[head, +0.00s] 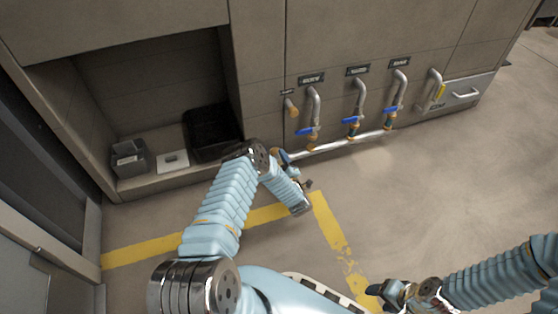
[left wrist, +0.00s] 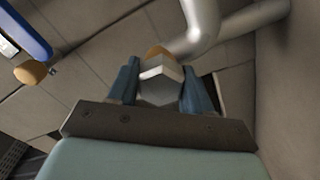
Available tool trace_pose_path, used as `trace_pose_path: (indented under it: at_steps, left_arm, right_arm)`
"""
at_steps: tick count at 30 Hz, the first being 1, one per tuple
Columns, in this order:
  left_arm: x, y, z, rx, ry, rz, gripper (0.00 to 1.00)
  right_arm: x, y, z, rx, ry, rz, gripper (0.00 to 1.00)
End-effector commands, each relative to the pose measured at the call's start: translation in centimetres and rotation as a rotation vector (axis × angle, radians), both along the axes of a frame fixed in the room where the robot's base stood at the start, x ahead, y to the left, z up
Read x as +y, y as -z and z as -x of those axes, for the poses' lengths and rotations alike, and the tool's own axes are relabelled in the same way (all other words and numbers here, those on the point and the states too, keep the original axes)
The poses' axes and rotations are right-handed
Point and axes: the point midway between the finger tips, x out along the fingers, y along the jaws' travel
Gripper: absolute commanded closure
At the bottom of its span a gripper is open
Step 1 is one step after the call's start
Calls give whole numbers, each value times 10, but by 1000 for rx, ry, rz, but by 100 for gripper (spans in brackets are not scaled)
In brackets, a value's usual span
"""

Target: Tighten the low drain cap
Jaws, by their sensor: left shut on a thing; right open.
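The drain cap (left wrist: 160,86) is a silver hexagonal cap with a brass-coloured part behind it. It sits near a bent steel pipe (left wrist: 203,22) in the left wrist view. My left gripper (left wrist: 161,92) is shut on it, with one blue finger on each side. In the head view my left arm reaches down in front of the wall cabinet, and the arm hides the cap. My right gripper (head: 387,292) is open and empty, low over the floor at the bottom right, far from the cap.
Several steel pipes with blue-handled valves (head: 354,121) stand along the cabinet wall above a low horizontal pipe (head: 345,142). An open recess at left holds a black bin (head: 212,133) and a grey box (head: 128,158). Yellow floor tape (head: 333,232) marks clear floor.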

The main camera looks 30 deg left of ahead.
Motion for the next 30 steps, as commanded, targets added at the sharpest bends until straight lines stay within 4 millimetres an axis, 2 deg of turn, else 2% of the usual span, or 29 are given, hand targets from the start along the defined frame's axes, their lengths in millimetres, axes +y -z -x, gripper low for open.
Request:
trace_pose_path:
  at_steps: [1, 2, 6, 14, 18, 23, 30]
  left_arm:
    - [-6, 0, -4, -3, 17, 8, 81]
    - [-6, 0, -4, -3, 17, 8, 49]
    - [-5, 0, -3, -2, 14, 5, 28]
    - [-3, 0, -2, 0, 9, 4, 26]
    - [-9, 0, 3, 2, 9, 5, 26]
    - [-32, 0, 23, 4, 11, 6, 26]
    - [-79, 0, 61, 4, 14, 6, 26]
  right_arm:
    - [0, 1, 0, 0, 0, 0, 40]
    - [0, 1, 0, 0, 0, 0, 40]
    - [0, 0, 0, 0, 0, 0, 40]
    - [0, 0, 0, 0, 0, 0, 40]
    - [0, -2, 0, 0, 0, 0, 40]
    - [0, -9, 0, 2, -1, 0, 40]
    - [-1, -18, 0, -1, 0, 2, 40]
